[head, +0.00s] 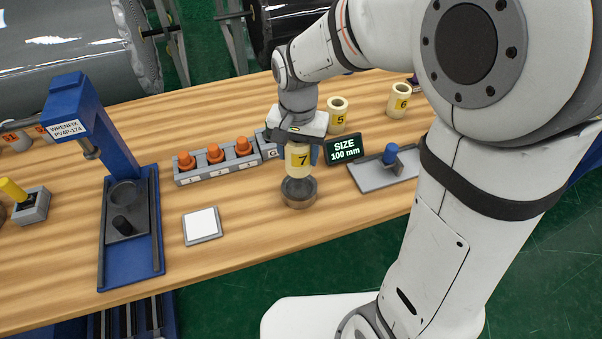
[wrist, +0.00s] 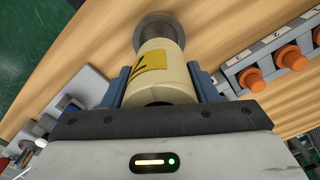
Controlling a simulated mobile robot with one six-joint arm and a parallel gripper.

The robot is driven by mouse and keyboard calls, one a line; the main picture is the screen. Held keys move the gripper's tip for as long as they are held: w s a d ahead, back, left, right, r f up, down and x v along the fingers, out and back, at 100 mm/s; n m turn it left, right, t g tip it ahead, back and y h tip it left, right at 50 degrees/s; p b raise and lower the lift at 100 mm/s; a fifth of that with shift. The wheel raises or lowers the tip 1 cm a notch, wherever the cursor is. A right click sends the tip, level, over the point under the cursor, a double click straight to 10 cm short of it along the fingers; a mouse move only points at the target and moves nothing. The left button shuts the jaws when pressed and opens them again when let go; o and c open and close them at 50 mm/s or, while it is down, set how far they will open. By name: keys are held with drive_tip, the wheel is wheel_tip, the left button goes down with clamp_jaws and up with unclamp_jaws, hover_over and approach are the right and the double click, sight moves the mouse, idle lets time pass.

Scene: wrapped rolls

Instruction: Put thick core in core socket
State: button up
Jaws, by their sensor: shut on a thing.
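My gripper (head: 300,156) is shut on a cream core (head: 298,161) with a yellow label marked 7. Its blue fingers hold both sides of the core, as the wrist view also shows on the core (wrist: 172,87). The core is upright, directly over a round grey metal socket (head: 299,201) on the table. The socket also shows past the core's far end in the wrist view (wrist: 155,19). I cannot tell whether the core's lower end touches the socket. Two other cream cores, marked 5 (head: 337,117) and 6 (head: 399,101), stand farther back.
A SIZE 100 mm display (head: 344,149) and a grey tray with a blue knob (head: 390,153) are to the right. A grey rack with orange plugs (head: 215,154), a white pad (head: 202,225) and a blue press (head: 128,215) are to the left. The front table edge is near.

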wheel_tip(320, 180, down, 9)
drive_tip(key=shift+d+f, duration=0.1)
drive_tip(key=shift+f, duration=0.1)
idle(0.3)
drive_tip(key=shift+f, duration=0.15)
drive_tip(key=o, duration=1)
drive_tip(key=shift+o, duration=0.2)
wheel_tip(320, 180, up, 11)
drive_tip(key=s+d+r+n+t, duration=0.1)
drive_tip(key=s+d+r, duration=0.1)
drive_tip(key=s+d, duration=0.4)
drive_tip(key=s+d+r+n+t, duration=0.2)
drive_tip(key=s+d+r, duration=0.1)
drive_tip(key=s+d, duration=0.3)
drive_tip(key=shift+d+r, duration=0.35)
drive_tip(key=shift+d, duration=0.1)
